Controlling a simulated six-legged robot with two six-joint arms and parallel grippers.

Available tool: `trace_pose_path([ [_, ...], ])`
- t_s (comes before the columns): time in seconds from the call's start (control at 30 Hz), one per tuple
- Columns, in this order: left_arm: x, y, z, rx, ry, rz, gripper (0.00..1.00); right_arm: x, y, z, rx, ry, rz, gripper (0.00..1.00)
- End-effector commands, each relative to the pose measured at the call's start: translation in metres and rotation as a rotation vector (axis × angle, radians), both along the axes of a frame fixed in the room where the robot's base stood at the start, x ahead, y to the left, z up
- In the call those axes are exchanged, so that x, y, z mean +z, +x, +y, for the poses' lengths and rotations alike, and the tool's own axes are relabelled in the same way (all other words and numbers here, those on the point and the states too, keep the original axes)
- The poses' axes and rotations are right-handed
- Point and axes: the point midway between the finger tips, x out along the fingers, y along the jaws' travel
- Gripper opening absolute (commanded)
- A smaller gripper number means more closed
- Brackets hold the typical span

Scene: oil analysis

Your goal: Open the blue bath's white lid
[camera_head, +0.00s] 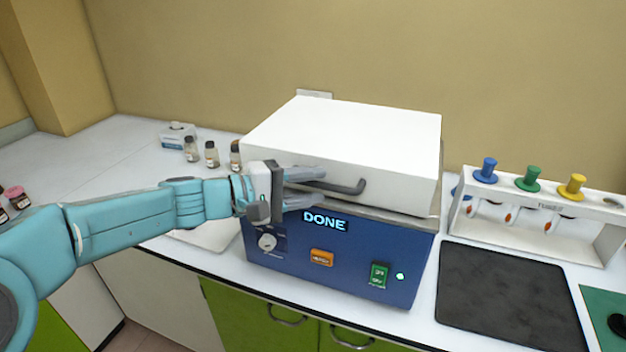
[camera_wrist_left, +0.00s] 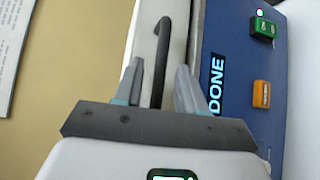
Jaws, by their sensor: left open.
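The blue bath (camera_head: 340,262) stands on the counter with its white lid (camera_head: 350,140) down. A dark bar handle (camera_head: 345,187) sticks out from the lid's front. The bath's display reads DONE. My left gripper (camera_head: 306,188) is open at the left end of the handle, in front of the lid. In the left wrist view the handle (camera_wrist_left: 160,60) runs between the two spread fingers of the left gripper (camera_wrist_left: 160,85), with gaps on both sides. The lid (camera_wrist_left: 150,25) and blue front panel (camera_wrist_left: 235,70) also show there. My right gripper is not in view.
A rack (camera_head: 535,215) with blue, green and yellow-topped pipettes stands to the right. A dark mat (camera_head: 510,300) lies in front of it. Small bottles (camera_head: 212,155) and a white box (camera_head: 178,135) stand behind my left arm.

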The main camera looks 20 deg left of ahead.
Motion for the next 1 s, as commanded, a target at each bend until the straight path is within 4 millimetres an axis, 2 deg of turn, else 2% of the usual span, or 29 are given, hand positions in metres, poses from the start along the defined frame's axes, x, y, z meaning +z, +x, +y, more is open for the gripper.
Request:
trace_pose_path([
  [0.1,-0.001,0.005,-0.006,-0.002,0.0,0.0,0.4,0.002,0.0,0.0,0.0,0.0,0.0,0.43],
  [0.37,-0.002,0.007,-0.006,0.0,0.001,-0.001,0.4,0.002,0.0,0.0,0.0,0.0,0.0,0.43],
  [0.4,-0.002,0.007,-0.006,0.0,0.001,-0.001,0.37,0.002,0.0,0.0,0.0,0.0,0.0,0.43],
  [0.47,-0.001,0.006,-0.006,0.0,0.001,-0.001,0.17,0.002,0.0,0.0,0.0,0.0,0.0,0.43],
  [0.5,-0.001,0.006,-0.006,0.0,0.0,0.0,0.04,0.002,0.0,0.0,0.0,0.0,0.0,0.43],
  [0.53,-0.001,0.006,-0.006,0.0,0.0,0.0,0.0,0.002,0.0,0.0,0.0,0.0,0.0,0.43],
  [0.77,0.001,0.006,-0.006,0.0,0.001,-0.001,0.0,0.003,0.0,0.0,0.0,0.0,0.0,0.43],
  [1.0,0.025,0.007,-0.005,0.002,0.001,-0.004,0.0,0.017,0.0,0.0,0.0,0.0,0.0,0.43],
])
